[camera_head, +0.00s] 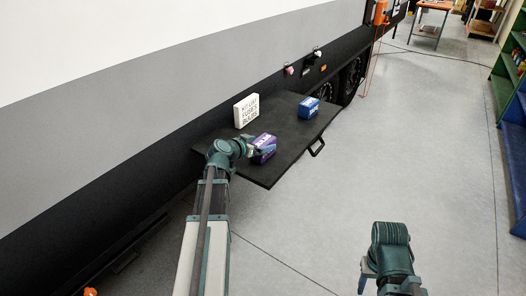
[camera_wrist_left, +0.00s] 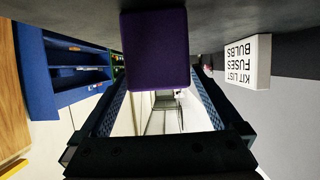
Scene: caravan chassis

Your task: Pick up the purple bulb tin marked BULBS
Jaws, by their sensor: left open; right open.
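The purple bulb tin (camera_head: 264,156) sits on the black fold-down shelf (camera_head: 268,178), near its front edge. My left gripper (camera_head: 253,150) is right at the tin, with its jaws open. In the left wrist view the tin (camera_wrist_left: 156,50) shows a plain purple face between the tips of the two spread fingers (camera_wrist_left: 158,78). I cannot tell whether either finger touches it. My left wrist hides part of the tin in the head view. My right gripper (camera_head: 388,286) is open and empty, low over the floor and far from the shelf.
A white kit list sign (camera_head: 247,110) stands at the back of the shelf; it also shows in the left wrist view (camera_wrist_left: 247,62). A blue tin (camera_head: 309,108) stands farther along the shelf. The caravan wall rises behind.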

